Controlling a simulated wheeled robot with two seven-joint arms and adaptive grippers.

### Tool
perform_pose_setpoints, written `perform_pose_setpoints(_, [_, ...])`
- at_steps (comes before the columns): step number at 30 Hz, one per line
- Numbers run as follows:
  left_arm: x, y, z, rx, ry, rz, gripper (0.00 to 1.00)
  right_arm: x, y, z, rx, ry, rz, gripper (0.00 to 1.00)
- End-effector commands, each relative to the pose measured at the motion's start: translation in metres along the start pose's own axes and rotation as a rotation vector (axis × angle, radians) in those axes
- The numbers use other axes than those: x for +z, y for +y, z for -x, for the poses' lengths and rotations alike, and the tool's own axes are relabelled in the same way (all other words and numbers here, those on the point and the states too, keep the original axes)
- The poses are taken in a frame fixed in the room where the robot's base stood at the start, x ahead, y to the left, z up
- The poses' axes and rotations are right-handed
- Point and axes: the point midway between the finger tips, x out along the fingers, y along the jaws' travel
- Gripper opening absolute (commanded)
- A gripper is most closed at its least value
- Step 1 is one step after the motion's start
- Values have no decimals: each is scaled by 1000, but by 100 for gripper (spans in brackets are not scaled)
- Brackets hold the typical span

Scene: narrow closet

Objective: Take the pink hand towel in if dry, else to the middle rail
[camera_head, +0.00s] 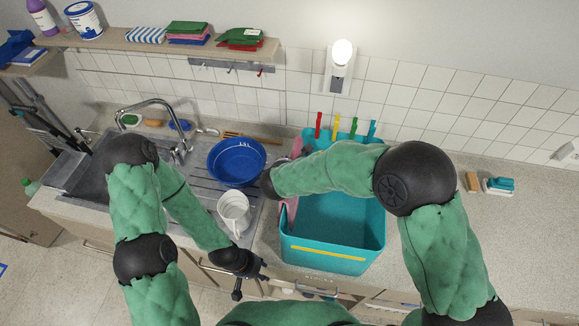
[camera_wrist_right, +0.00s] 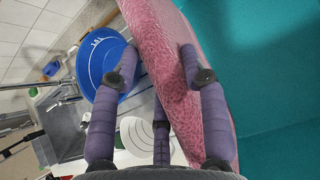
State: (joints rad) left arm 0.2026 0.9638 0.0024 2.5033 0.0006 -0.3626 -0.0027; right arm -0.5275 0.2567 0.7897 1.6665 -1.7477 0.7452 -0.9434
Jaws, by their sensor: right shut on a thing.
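The pink hand towel (camera_head: 291,213) shows at the left wall of the teal bin (camera_head: 330,255), partly hidden by my right forearm. In the right wrist view the towel (camera_wrist_right: 165,60) is a thick, textured fold running from top to lower right, beside the teal surface. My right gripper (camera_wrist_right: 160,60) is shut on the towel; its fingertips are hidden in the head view. I cannot tell whether the towel is dry. My left gripper (camera_head: 252,283) is open and empty, low in front of the counter edge. I cannot make out a middle rail.
Several coloured pegs (camera_head: 336,124) stand at the bin's far rim. A blue basin (camera_head: 236,161) and a white mug (camera_head: 234,211) stand left of the bin on the drainer. A tap (camera_head: 157,104) rises by the sink. The counter right of the bin is mostly clear.

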Motion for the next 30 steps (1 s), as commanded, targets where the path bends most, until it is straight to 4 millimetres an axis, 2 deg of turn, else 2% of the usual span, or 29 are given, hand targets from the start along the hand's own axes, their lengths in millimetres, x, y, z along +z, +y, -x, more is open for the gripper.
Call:
perform_pose_setpoints(12, [-1,-5,-14,0,0,0,40,-14,-1,-15,0,-1,1,0])
perform_pose_setpoints(28, [-1,-6,-16,0,0,0,40,-17,-1,-17,0,-1,0,0])
perform_pose_setpoints(29, [-1,-6,-16,0,0,0,40,-17,-1,-17,0,-1,0,50])
perform_pose_setpoints(30, [-1,-6,-16,0,0,0,40,-17,-1,-17,0,-1,0,61])
